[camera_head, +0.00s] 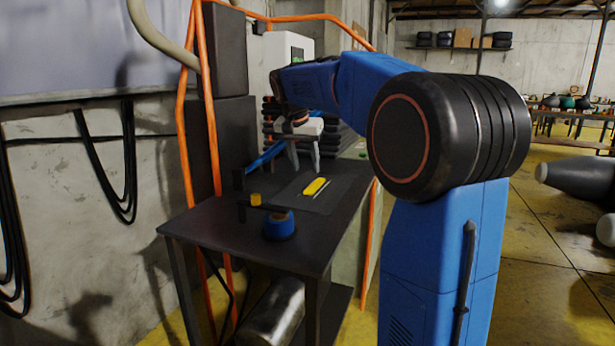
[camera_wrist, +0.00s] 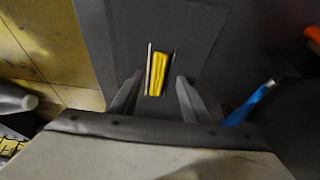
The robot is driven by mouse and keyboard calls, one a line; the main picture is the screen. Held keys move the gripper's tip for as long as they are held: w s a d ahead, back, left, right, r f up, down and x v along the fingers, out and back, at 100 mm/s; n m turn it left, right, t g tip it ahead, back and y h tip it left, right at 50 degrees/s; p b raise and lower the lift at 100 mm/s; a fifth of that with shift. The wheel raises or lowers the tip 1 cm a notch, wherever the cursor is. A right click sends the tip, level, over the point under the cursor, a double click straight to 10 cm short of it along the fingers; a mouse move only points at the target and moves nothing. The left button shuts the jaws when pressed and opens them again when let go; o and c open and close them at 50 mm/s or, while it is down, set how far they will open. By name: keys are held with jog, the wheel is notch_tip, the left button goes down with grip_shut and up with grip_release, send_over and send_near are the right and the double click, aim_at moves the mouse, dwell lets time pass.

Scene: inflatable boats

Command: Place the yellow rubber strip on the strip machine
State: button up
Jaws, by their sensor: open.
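The yellow rubber strip (camera_head: 316,187) lies on a dark flat mat on the dark table in the head view. It also shows in the wrist view (camera_wrist: 158,71), lying lengthwise beside a thin pale bar, ahead of the fingertips and between their lines. My gripper (camera_head: 304,168) is open and empty above the table, behind the strip in the head view. Its two fingers also show in the wrist view (camera_wrist: 157,88), spread apart and not touching the strip. I cannot tell for certain which part is the strip machine; the dark mat (camera_head: 298,202) under the strip is flat.
A blue round object (camera_head: 280,228) stands at the table's (camera_head: 215,223) front, with a small yellow cylinder (camera_head: 256,199) behind it. A blue bar (camera_head: 265,157) lies at the table's left rear. Orange pipes (camera_head: 211,130) rise along the left.

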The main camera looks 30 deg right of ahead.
jog(key=shift+v, duration=1.95)
